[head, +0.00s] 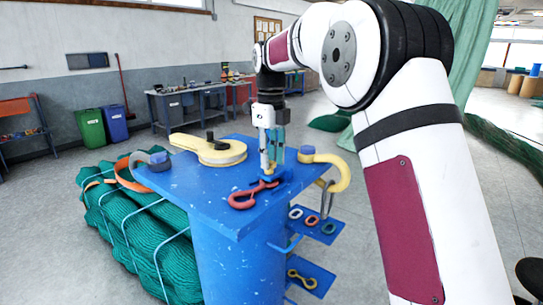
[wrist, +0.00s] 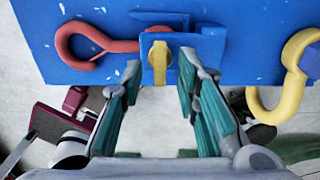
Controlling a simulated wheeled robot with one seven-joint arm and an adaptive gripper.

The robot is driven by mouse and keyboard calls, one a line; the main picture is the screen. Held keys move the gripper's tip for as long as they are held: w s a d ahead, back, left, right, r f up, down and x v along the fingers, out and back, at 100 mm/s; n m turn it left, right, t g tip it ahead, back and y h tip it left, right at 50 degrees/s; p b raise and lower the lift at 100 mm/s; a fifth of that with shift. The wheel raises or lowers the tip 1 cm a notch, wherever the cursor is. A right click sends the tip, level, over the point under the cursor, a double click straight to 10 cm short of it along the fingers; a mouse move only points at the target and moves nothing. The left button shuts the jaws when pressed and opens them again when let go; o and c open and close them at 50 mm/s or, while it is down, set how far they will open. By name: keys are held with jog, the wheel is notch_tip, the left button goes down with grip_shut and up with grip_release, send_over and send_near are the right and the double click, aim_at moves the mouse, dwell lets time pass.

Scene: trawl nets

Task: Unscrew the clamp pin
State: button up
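A small blue clamp (wrist: 208,46) sits at the edge of the blue table top and holds one end of a red hook-like fitting (wrist: 80,32). A short yellow piece (wrist: 159,62), apparently the clamp pin, stands at the front of the clamp. My gripper (wrist: 158,80) is open, with teal-padded fingers on either side of the line to the yellow piece.
A yellow hook (head: 335,168) overhangs the right edge. Side shelves (head: 312,277) hold small links. Green netting (head: 140,235) is piled at left.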

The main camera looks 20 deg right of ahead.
jog(key=shift+f, duration=0.2)
grip_shut()
dwell(0.3)
